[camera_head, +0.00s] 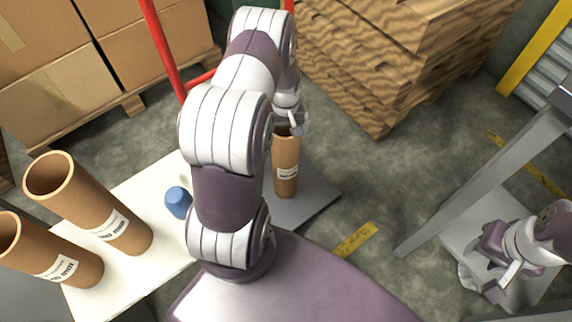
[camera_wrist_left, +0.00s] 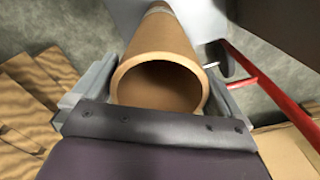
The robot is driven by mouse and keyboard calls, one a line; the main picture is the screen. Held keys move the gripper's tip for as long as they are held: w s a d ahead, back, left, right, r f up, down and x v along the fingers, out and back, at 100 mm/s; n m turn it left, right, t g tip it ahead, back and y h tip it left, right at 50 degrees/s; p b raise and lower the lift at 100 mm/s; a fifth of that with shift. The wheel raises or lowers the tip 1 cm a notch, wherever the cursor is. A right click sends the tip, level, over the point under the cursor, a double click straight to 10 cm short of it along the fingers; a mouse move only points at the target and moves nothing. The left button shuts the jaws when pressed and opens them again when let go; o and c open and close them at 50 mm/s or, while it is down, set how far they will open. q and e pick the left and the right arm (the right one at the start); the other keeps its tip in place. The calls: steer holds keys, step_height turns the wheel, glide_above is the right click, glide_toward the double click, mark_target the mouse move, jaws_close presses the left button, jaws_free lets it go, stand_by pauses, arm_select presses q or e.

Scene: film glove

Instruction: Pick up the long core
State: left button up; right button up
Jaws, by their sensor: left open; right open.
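A slim brown cardboard core (camera_head: 286,165) with a white label stands upright on the grey end of the low platform, beyond my left arm. My left gripper (camera_head: 290,122) is at its top end, open. In the left wrist view the core (camera_wrist_left: 162,45) lies between the spread fingers of the left gripper (camera_wrist_left: 155,88), its round open mouth facing the palm. Part of its rim is hidden in the head view. Two wider cores, one at the left (camera_head: 90,205) and one at the left edge (camera_head: 45,255), stand on the white part. My right gripper (camera_head: 484,283) is open and empty at lower right.
A blue cylinder (camera_head: 178,202) stands on the white platform top (camera_head: 150,195) beside my left arm. A red frame (camera_head: 163,50), cardboard boxes (camera_head: 60,85) and stacked wooden pallets (camera_head: 400,50) stand behind. A grey post (camera_head: 480,180) rises near my right gripper.

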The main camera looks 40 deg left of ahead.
arm_select(q)
steer(key=shift+f, duration=0.85)
steer(key=c, duration=1.2)
